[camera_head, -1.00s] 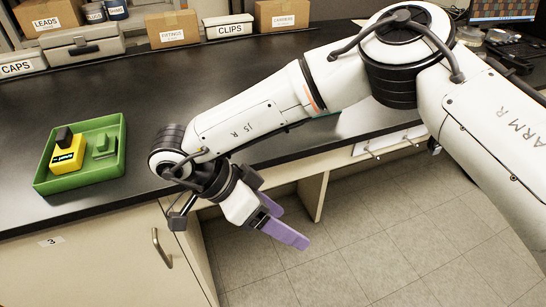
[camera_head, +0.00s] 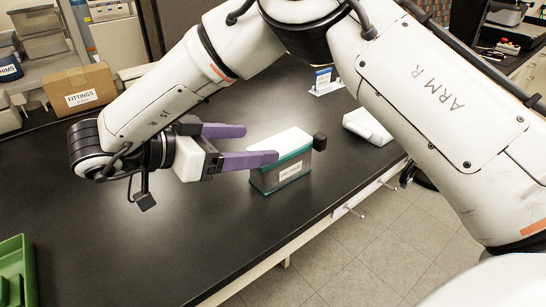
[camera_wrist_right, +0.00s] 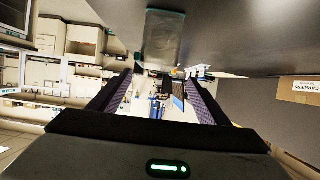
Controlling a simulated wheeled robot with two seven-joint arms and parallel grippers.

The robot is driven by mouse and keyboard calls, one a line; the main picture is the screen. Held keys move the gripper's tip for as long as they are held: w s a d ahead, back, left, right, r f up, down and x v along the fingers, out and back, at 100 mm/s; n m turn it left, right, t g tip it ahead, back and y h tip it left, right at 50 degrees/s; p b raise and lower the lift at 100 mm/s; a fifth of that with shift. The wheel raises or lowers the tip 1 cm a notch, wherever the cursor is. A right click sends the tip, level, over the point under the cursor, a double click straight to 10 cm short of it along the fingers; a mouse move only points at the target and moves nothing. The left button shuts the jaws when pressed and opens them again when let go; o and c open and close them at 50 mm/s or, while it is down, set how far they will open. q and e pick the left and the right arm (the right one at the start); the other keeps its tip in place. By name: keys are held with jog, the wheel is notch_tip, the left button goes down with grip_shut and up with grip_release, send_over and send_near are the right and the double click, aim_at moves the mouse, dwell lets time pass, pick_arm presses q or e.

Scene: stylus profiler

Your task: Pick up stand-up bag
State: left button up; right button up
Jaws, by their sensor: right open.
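A pouch-like upright thing (camera_head: 282,172) with a grey front, teal edging, a white label and a pale top stands on the black bench; I take it for the stand-up bag. In the right wrist view, where the bench is at the top, a grey translucent thing with teal edges (camera_wrist_right: 163,38) appears to be the same bag. My right gripper (camera_head: 261,144) is open, with two purple fingers pointing right. In the picture, the nearer fingertip overlaps the bag's upper left; I cannot tell whether it touches. Nothing is held between the fingers. My left gripper is not in view.
A small black block (camera_head: 320,141) shows at the bag's right end. A white item (camera_head: 368,126) and a blue-and-white stand (camera_head: 325,82) are farther right and back. A cardboard FITTINGS box (camera_head: 79,91) is back left, a green tray (camera_head: 18,275) front left. The bench front is clear.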

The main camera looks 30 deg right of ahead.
aim_at(281, 145)
jog(key=x, duration=0.2)
jog(key=shift+s+d+f, duration=0.2)
jog(key=shift+d, duration=0.15)
jog(key=x, duration=0.6)
jog(key=shift+s+a+f+p, duration=0.1)
jog(key=shift+s+p, duration=0.05)
jog(key=shift+p, duration=0.15)
jog(key=c, duration=1.5)
jog(key=shift+o, duration=0.2)
notch_tip(281, 145, up, 10)
